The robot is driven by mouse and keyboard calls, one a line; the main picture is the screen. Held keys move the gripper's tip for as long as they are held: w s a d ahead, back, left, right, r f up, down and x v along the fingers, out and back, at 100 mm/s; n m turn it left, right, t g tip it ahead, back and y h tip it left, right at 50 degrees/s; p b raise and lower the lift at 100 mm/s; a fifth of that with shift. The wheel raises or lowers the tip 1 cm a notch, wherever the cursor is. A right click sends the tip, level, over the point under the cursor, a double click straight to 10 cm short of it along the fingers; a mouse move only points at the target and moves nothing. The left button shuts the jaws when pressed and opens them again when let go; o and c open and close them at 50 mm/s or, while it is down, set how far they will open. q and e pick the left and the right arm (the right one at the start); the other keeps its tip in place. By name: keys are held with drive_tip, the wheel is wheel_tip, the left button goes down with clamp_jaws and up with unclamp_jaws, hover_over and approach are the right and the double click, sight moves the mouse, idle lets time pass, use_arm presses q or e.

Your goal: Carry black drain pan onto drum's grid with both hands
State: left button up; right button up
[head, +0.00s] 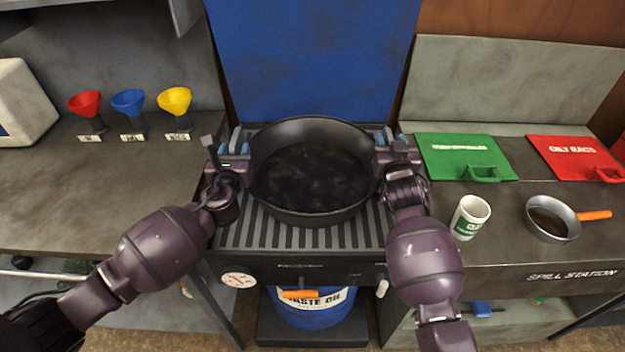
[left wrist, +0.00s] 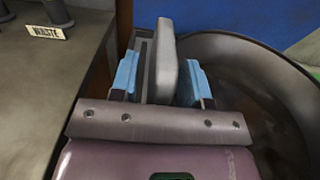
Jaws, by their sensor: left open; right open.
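The black drain pan (head: 312,185) sits upright on the slatted grid (head: 300,236) above the blue waste oil drum (head: 312,308). It holds dark liquid. My left gripper (head: 236,148) is at the pan's left side and open. In the left wrist view, its blue-padded fingers (left wrist: 158,80) stand on either side of a grey upright piece (left wrist: 166,60) beside the pan's rim (left wrist: 235,45); I cannot tell whether they touch it. My right gripper (head: 390,140) is open at the pan's right side. The pan's right handle is hidden by the gripper.
Red (head: 85,103), blue (head: 128,101) and yellow (head: 175,101) funnels stand on the left bench. On the right bench are a green lid (head: 460,155), a red lid (head: 575,155), a white cup (head: 470,217) and a small pan with an orange handle (head: 548,218). A blue panel (head: 310,60) rises behind.

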drive_tip(key=shift+s, duration=0.15)
use_arm(q)
drive_tip(key=s, duration=1.1)
drive_tip(key=shift+s, duration=0.15)
use_arm(e)
drive_tip(key=s, duration=1.1)
drive_tip(key=shift+s, duration=0.4)
drive_tip(key=shift+r, duration=0.1)
